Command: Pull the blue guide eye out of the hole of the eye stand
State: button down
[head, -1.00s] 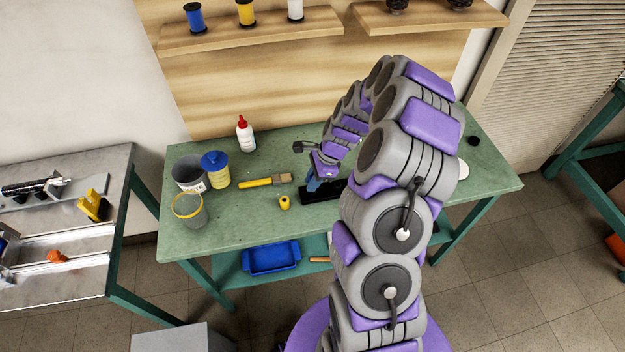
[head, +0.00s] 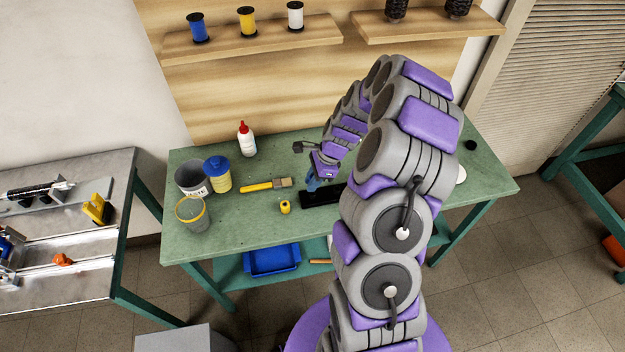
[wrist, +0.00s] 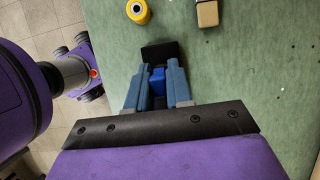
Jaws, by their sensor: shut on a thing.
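The black eye stand (head: 318,196) lies on the green workbench, partly hidden by my arm; its end also shows in the wrist view (wrist: 158,52). My gripper (head: 312,184) is over the stand and points down at it. In the wrist view my gripper (wrist: 157,85) has its two blue fingers on either side of the blue guide eye (wrist: 157,78), shut on it. Only a small part of the guide eye shows between the fingers. Whether its lower end is still in the hole cannot be seen.
A yellow spool (head: 285,207) and a yellow-handled brush (head: 265,185) lie left of the stand. A glue bottle (head: 246,140), a yellow jar with blue lid (head: 217,175) and grey tubs (head: 193,213) stand further left. The bench front is clear.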

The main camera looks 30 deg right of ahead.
aim_at(311, 177)
dwell(0.4)
jog(key=shift+r+p, duration=1.5)
jog(key=shift+r+p, duration=1.45)
jog(key=shift+r, duration=0.05)
notch_tip(311, 177, up, 3)
jog(key=shift+f+p, duration=0.1)
jog(key=shift+p, duration=1.15)
jog(key=shift+r+p, duration=1)
jog(key=shift+r, duration=0.65)
